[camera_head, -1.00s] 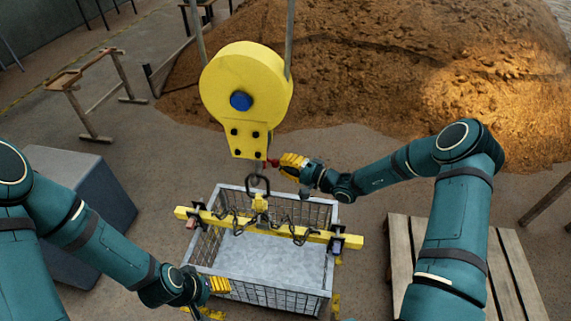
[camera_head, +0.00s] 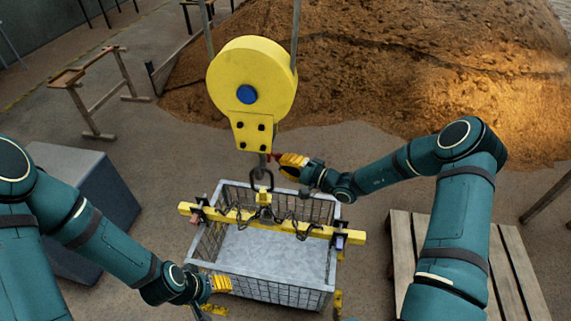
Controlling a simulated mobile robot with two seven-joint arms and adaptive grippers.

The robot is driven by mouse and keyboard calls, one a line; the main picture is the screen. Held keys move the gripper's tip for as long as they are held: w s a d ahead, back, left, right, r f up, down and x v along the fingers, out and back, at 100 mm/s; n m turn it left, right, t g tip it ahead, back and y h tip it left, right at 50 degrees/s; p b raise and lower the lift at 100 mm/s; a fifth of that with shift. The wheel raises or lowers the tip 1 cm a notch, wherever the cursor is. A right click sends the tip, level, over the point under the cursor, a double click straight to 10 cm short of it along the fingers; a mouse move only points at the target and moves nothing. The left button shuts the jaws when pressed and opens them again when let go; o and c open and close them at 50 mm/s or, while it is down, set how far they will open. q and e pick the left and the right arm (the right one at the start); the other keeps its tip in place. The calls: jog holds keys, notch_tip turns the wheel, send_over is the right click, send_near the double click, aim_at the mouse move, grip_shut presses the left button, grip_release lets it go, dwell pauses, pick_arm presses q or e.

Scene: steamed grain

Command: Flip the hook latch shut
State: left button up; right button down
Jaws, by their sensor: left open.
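A yellow hoist block (camera_head: 250,85) with a blue hub hangs in the middle of the view. Its hook is small and dark below the block, through a dark ring (camera_head: 261,181) above the yellow spreader bar (camera_head: 318,232). A small red piece, seemingly the latch (camera_head: 274,156), shows at the hook; whether it is shut is too small to tell. My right gripper (camera_head: 284,160), with yellow fingers, is beside this red piece at the hook's right; its jaw gap cannot be made out. My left gripper (camera_head: 222,284) is open at the basket's lower left corner.
A grey mesh basket (camera_head: 333,267) with a pale load is below the bar, with dark chains (camera_head: 287,226) between. A wooden pallet (camera_head: 507,275) lies right, a grey box (camera_head: 105,190) left. A brown grain heap (camera_head: 400,65) fills the back.

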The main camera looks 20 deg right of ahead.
dwell(0.7)
jog(key=s+d, duration=0.4)
jog(key=s, duration=0.4)
jog(key=shift+s+d, duration=0.2)
dwell(0.6)
